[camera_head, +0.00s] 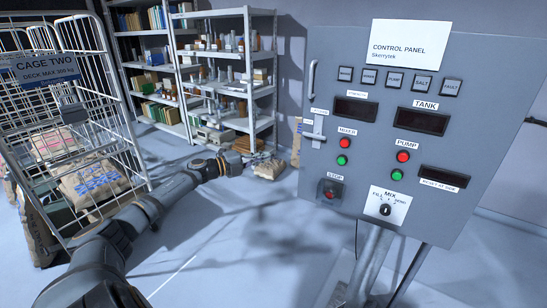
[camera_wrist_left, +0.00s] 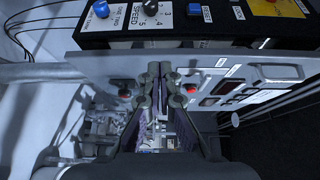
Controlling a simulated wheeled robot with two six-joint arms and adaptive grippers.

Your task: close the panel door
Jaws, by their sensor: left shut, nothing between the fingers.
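The grey control panel (camera_head: 345,210) stands on a post at the right of the head view, its front with buttons and displays facing me. A vertical handle (camera_head: 312,80) and a latch-like fitting (camera_head: 316,128) sit at its left edge. I cannot tell whether this front is a door standing ajar. My left gripper (camera_head: 246,160) is left of the panel, apart from it in the picture. In the left wrist view its fingers (camera_wrist_left: 160,70) are together and empty, with a grey panel surface (camera_wrist_left: 250,75) behind them. My right gripper is in neither view.
A wire cage (camera_head: 110,125) with sacks stands at the left. Shelves (camera_head: 228,12) with boxes and bottles stand at the back. The wrist view shows a dark box (camera_wrist_left: 108,40) with knobs at the top.

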